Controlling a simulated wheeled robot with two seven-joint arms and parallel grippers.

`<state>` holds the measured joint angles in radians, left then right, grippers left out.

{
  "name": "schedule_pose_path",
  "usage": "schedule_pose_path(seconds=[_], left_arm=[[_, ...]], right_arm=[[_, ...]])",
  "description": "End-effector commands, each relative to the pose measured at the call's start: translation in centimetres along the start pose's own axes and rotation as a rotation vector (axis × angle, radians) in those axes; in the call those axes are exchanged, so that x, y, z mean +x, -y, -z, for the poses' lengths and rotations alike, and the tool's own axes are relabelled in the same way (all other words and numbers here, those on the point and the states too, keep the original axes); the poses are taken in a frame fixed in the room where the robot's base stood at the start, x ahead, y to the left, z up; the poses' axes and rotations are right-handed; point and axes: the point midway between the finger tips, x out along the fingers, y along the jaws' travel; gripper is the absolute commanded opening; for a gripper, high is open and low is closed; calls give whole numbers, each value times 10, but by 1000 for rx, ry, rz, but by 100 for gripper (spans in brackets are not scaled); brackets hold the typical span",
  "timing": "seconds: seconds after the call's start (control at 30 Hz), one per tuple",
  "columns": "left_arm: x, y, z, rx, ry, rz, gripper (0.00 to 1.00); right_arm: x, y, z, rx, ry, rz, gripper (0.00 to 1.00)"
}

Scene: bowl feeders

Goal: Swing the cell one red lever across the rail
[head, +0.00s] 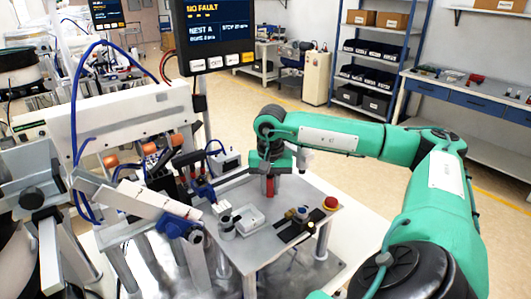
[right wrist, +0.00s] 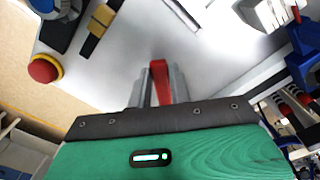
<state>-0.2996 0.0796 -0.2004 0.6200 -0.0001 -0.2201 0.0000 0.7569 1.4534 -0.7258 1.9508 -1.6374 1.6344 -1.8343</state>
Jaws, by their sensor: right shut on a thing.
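A red lever (head: 270,187) stands at the back of the grey metal plate, under my right gripper (head: 271,172). In the right wrist view the red lever (right wrist: 160,78) lies between the two grey fingers of the right gripper (right wrist: 162,88), which is shut on it. The gripper hides part of the lever, and its base is hard to make out. A pale inclined rail (head: 142,201) lies to the left of the plate; I cannot tell whether it is the rail named. My left gripper is not in view.
A red mushroom button (head: 330,203) stands at the plate's right corner. A white block (head: 248,220) and small dark fixtures (head: 297,214) sit on the plate. A display (head: 217,35) reading NO FAULT hangs above. Blue hoses (head: 75,120) loop at the left. The plate's bare front (head: 250,252) is clear.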

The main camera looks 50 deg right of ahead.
Motion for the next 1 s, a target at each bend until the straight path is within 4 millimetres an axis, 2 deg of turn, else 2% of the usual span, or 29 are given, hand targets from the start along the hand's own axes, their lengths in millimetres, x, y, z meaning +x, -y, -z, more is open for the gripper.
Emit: schedule_pose_path(seconds=[0.47, 0.5, 0.6, 0.87, 1.0], left_arm=[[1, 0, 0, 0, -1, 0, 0], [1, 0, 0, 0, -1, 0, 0], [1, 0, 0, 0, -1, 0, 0], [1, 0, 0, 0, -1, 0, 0], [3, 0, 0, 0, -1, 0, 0]], right_arm=[[-1, -1, 1, -13, -1, 1, 0], [-1, -1, 1, -13, -1, 1, 24], [-1, -1, 0, -13, -1, 1, 42], [-1, -1, 0, -13, 0, 0, 42], [-8, 0, 1, -13, -1, 2, 42]])
